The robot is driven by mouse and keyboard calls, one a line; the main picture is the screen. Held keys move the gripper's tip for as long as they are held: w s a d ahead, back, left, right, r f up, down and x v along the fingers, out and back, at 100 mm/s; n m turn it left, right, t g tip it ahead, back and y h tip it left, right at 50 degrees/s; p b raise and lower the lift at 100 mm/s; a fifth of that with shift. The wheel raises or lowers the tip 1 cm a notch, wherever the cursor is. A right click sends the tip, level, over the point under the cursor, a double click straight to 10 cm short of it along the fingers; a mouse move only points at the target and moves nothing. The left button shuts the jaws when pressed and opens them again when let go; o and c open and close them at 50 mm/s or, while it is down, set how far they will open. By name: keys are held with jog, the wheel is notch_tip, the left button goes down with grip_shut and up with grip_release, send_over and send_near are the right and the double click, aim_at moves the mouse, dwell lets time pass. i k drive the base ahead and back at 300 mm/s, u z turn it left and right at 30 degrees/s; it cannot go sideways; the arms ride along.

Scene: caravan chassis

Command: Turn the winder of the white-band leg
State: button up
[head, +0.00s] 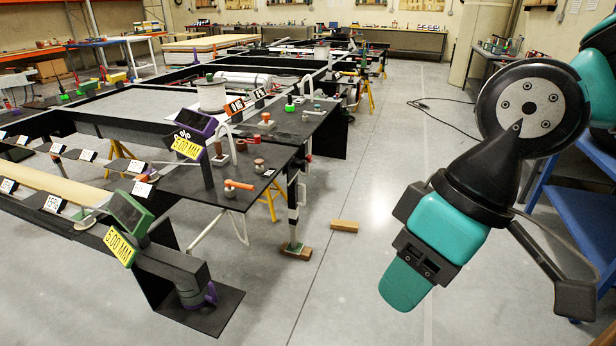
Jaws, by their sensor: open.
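The white-band leg (293,205) stands upright under the near right corner of the black chassis, left of the middle of the head view. It is dark with a pale band, and its foot rests on a wooden block (298,253). A small reddish part shows beside its top; I cannot tell whether this is its winder, as the winder is too small to make out. My gripper (490,290) is at the right, close to the camera and well apart from the leg. It is open, one dark hooked finger shows, and nothing is seen in it.
A loose wooden block (344,226) lies on the floor right of the leg. A dark plate (250,184) with tools overhangs near it. A yellow sign (120,246) and purple-handled part (204,298) are at front left. A blue cart (572,205) stands behind my arm.

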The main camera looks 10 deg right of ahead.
aim_at(303, 167)
jog(key=z, duration=0.65)
jog(key=i, duration=0.7)
jog(key=z, duration=0.85)
jog(key=i, duration=2.1)
jog(key=u, duration=1.35)
jog(key=i, duration=0.7)
jog(key=u, duration=0.75)
